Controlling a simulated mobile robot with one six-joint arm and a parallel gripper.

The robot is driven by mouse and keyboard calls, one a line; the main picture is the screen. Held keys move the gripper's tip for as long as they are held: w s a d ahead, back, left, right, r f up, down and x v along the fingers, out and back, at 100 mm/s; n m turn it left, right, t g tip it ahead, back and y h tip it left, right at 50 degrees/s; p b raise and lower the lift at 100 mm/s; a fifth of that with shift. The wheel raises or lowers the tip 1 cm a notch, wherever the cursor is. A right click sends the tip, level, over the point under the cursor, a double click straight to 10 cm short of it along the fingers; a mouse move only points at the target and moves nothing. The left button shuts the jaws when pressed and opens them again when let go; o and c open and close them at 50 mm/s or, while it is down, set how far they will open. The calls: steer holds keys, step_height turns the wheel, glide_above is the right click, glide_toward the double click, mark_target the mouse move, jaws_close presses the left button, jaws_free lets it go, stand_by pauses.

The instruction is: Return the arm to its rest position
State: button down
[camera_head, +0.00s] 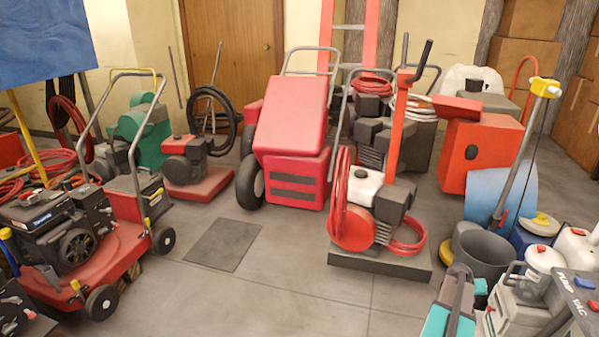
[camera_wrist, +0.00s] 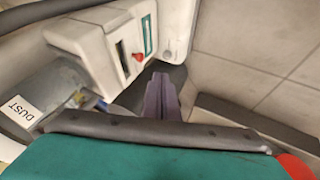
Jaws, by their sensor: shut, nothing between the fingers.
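My gripper (camera_wrist: 163,98) shows in the wrist view as two narrow purple-grey fingers pressed together, with nothing between them. A teal body with a dark padded edge fills the bottom of that view and hides the base of the fingers. I cannot make out the gripper clearly in the head view. The fingers point toward a pale machine casing (camera_wrist: 88,42) with a red switch; I cannot tell whether they touch it.
A red machine with a white tank (camera_head: 365,190) stands on a dark base at centre right. A grey bucket (camera_head: 484,250) and a white canister (camera_head: 544,262) crowd the right. A red engine cart (camera_head: 95,255) stands left. Floor (camera_head: 270,280) at front centre is clear.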

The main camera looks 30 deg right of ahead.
steer(key=w+a+n+t+y+p, duration=0.1)
steer(key=w+a+n+p, duration=0.35)
steer(key=w+a, duration=1.05)
steer(key=w+a+f+n+y+p, duration=0.1)
steer(key=w+a+p, duration=0.1)
steer(key=a, duration=0.5)
steer(key=w+a+f+y+p, duration=0.1)
steer(key=a+p, duration=0.2)
steer(key=a, duration=0.5)
steer(key=w+a+f+n+p, duration=0.1)
steer(key=w+a+f+p, duration=0.1)
steer(key=a, duration=0.5)
steer(key=s+a+n+g+y+p, duration=0.1)
steer(key=s+a+p, duration=0.25)
steer(key=a, duration=0.75)
steer(key=s+a+n+g+y+p, duration=0.1)
steer(key=s+a+n+p, duration=0.3)
steer(key=a, duration=0.6)
steer(key=s+a+r+m+g+y, duration=0.1)
steer(key=s+a+g, duration=0.1)
steer(key=s+a, duration=0.4)
steer(key=s+a+r+m+g+y+p, duration=0.1)
steer(key=s+a, duration=0.5)
steer(key=s, duration=0.7)
steer(key=shift+a+r+g, duration=0.25)
steer(key=shift+r+g, duration=0.5)
steer(key=shift+g, duration=0.05)
